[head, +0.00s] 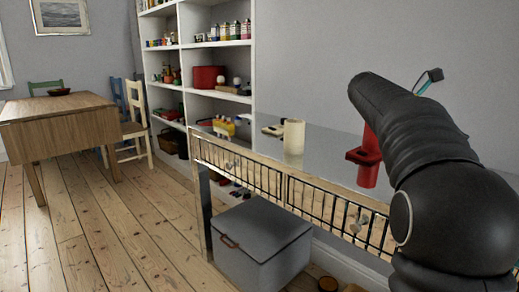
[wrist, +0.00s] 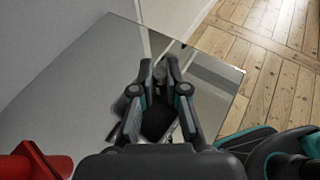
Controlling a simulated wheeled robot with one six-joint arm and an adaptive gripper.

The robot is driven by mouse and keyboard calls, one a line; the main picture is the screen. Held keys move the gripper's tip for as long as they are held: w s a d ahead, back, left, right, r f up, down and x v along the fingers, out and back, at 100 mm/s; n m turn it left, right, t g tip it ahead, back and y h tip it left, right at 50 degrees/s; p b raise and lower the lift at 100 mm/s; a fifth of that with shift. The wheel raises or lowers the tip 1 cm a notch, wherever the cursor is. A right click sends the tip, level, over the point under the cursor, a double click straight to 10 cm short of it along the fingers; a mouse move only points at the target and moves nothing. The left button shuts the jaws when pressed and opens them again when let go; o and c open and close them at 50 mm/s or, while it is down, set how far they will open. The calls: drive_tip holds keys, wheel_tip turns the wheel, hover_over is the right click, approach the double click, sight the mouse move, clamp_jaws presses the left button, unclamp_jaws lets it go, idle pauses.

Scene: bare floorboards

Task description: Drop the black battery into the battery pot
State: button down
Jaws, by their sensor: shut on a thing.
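My gripper (wrist: 159,68) is shut on a small dark thing between its fingertips, which I take to be the black battery (wrist: 159,76). The glossy grey table top lies below it in the wrist view. In the head view my arm hides most of the gripper and the battery. A cream cylinder (head: 293,137) stands upright on the table and may be the battery pot; its inside cannot be seen. The cylinder is not visible in the wrist view.
A red vessel with a handle (head: 368,160) stands near my arm; red also shows at the wrist view's lower left (wrist: 35,162). Small items (head: 272,130) lie behind the cylinder. A grey box (head: 262,245) sits beneath the table (head: 330,148). Floorboards (head: 110,235) at left are clear.

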drive_tip(key=shift+f, duration=0.2)
drive_tip(key=c, duration=1.1)
unclamp_jaws()
drive_tip(key=v, duration=1.2)
drive_tip(key=shift+s, duration=0.1)
drive_tip(key=s+a+f+m+t+y, duration=0.3)
drive_tip(key=s+a+f+m+y, duration=0.1)
drive_tip(key=s+f, duration=0.4)
drive_tip(key=s+a+f+m+t+y, duration=0.3)
drive_tip(key=s+a+f+m, duration=0.3)
drive_tip(key=f, duration=0.6)
drive_tip(key=s+a+f+m+t+y, duration=0.3)
drive_tip(key=s+a+f+y, duration=0.3)
drive_tip(key=s+a+f, duration=0.4)
drive_tip(key=shift+s+a+f+m, duration=0.1)
drive_tip(key=shift+s+f+m, duration=0.4)
drive_tip(key=shift+m, duration=0.4)
